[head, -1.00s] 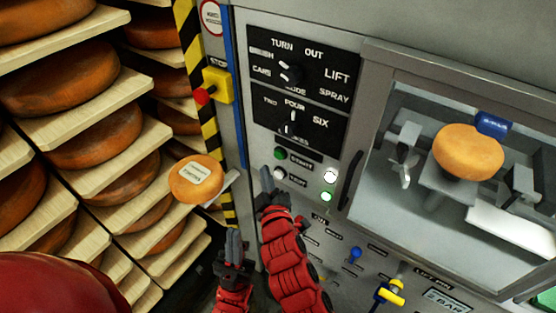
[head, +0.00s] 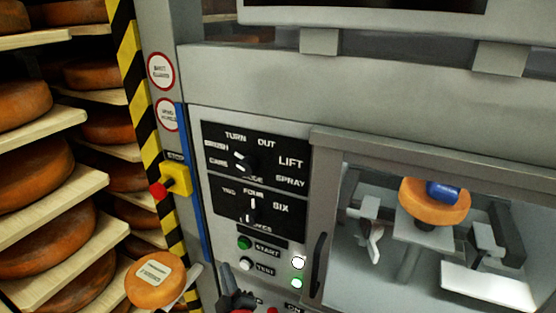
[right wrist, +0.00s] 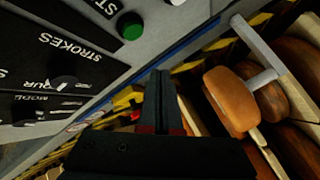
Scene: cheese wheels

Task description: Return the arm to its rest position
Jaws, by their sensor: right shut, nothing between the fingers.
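My right gripper (head: 235,298) shows at the bottom edge of the head view, in front of the machine's control panel (head: 212,225), below the green START button (head: 244,243). In the right wrist view its two dark fingers (right wrist: 160,100) are together with nothing between them. Most of the right arm is out of the head view. My left gripper does not show.
A small labelled cheese wheel (head: 150,290) sits on a bracket (head: 190,275) left of the panel. Shelves of cheese wheels (head: 30,180) fill the left. Behind the machine's window, another wheel (head: 418,206) has a blue part (head: 444,191) against it. A yellow stop box (head: 176,178) sticks out.

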